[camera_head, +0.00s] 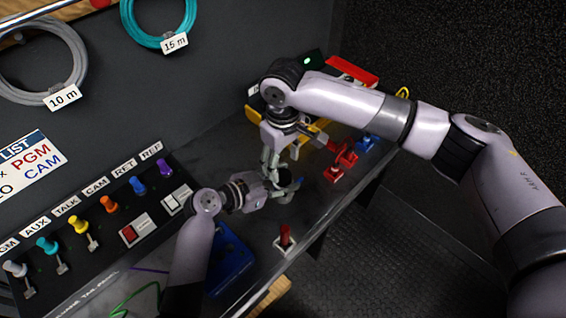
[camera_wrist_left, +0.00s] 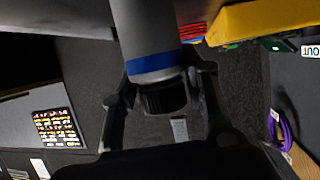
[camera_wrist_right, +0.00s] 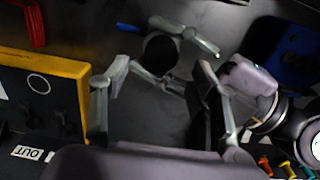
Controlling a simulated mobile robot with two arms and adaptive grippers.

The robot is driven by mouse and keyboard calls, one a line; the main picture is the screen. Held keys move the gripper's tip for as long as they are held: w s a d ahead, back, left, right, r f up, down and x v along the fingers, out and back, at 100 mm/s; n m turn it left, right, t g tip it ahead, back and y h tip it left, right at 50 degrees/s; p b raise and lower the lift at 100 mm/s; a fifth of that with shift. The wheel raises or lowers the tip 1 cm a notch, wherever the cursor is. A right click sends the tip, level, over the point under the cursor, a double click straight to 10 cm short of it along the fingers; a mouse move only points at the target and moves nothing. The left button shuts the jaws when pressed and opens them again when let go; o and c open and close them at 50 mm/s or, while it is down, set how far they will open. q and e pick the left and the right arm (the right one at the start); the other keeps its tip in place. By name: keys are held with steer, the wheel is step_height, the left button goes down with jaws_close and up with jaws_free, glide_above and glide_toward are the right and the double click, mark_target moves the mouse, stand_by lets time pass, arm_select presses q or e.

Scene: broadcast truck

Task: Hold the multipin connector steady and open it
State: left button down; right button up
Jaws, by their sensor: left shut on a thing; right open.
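The multipin connector is a grey cylinder (camera_wrist_left: 145,30) with a blue band and a black ribbed end in the left wrist view. My left gripper (camera_wrist_left: 166,85) is shut around it near the black end. In the head view my left gripper (camera_head: 282,190) holds it low over the bench; its dark body is mostly hidden by the fingers. My right gripper (camera_head: 271,160) points down above it, open and empty. In the right wrist view the connector's dark round end (camera_wrist_right: 160,53) lies ahead of the open right fingers (camera_wrist_right: 165,78). I see no contact there.
A blue case (camera_head: 230,262) lies on the bench by my left arm. A red-handled switch (camera_head: 285,238) stands near the front edge. Red and blue connectors (camera_head: 345,158) sit at the right. A yellow box (camera_wrist_right: 45,90) stands beside my right gripper. A button panel (camera_head: 100,225) is at left.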

steer(key=w+a+r+n+t+y, duration=0.1)
steer(key=w+a+r+t+y, duration=0.2)
steer(key=w+a+r+t, duration=0.4)
steer(key=w+a+r+n+t+y, duration=0.1)
steer(key=w+a+r+t+y, duration=0.3)
steer(key=w, duration=0.5)
steer(key=s+a+r+n+y, duration=0.1)
steer(key=a+r+n+y, duration=0.4)
steer(key=r, duration=0.5)
steer(key=s+a+r+n+g+y, duration=0.4)
steer(key=s+a+n+g+y, duration=0.15)
steer(key=s+n, duration=0.3)
steer(key=s+f+n+g, duration=0.4)
steer(key=s+n+g, duration=0.3)
steer(key=s+n, duration=0.15)
steer(key=n+t+h, duration=0.1)
steer(key=n+h, duration=0.7)
steer(key=h, duration=0.9)
glide_above(283, 175)
steer(key=f, duration=1.7)
steer(key=shift+s+a+f, duration=0.1)
steer(key=shift+a+f, duration=0.15)
steer(key=shift+a, duration=0.1)
steer(key=shift+d+f+h, duration=0.15)
steer(key=shift+d+h, duration=0.1)
steer(key=shift+d, duration=0.05)
steer(key=shift+d+f+m, duration=0.1)
steer(key=shift+f+m, duration=0.2)
steer(key=shift+f, duration=3.55)
steer(key=shift+c, duration=0.6)
